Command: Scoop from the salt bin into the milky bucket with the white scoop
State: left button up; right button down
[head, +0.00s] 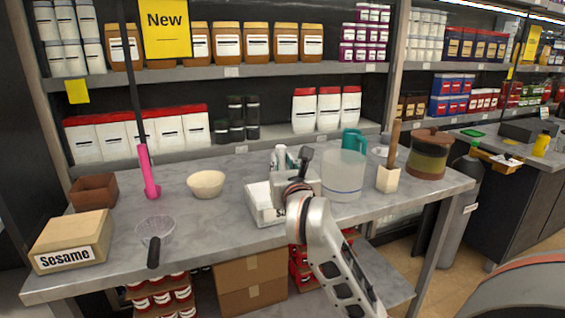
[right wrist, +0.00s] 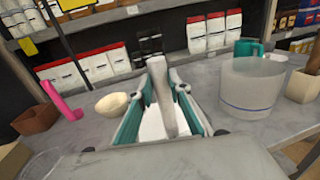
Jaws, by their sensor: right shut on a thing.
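The white salt bin (head: 262,208) stands on the grey counter, its front label partly covered by my right arm. My right gripper (head: 291,160) is over the bin and shut on the white scoop (right wrist: 160,95). In the right wrist view its light handle stands up between the teal-lined fingers (right wrist: 162,100). The scoop's lower part and the salt are mostly hidden by the gripper, so I cannot tell whether it is loaded. The translucent milky bucket (head: 343,172) stands upright just right of the bin; it also shows in the right wrist view (right wrist: 252,85). My left gripper is not in view.
A teal jug (head: 353,140) stands behind the bucket. A wooden-handled tool in a pale block (head: 388,179) and a lidded jar (head: 430,155) stand right. A cream bowl (head: 206,184), sieve (head: 155,232), pink tool (head: 146,172) and sesame box (head: 72,238) are left.

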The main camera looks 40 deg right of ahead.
jog(key=shift+r, duration=0.1)
dwell(0.5)
jog(key=shift+r+p, duration=0.65)
jog(key=shift+r, duration=0.3)
notch_tip(320, 180, up, 2)
jog(key=shift+p, duration=0.85)
jog(key=shift+r, duration=0.3)
notch_tip(320, 180, up, 6)
jog(key=p, duration=0.6)
send_over(283, 144)
jog(key=s+a, duration=0.1)
jog(key=shift+s, duration=0.1)
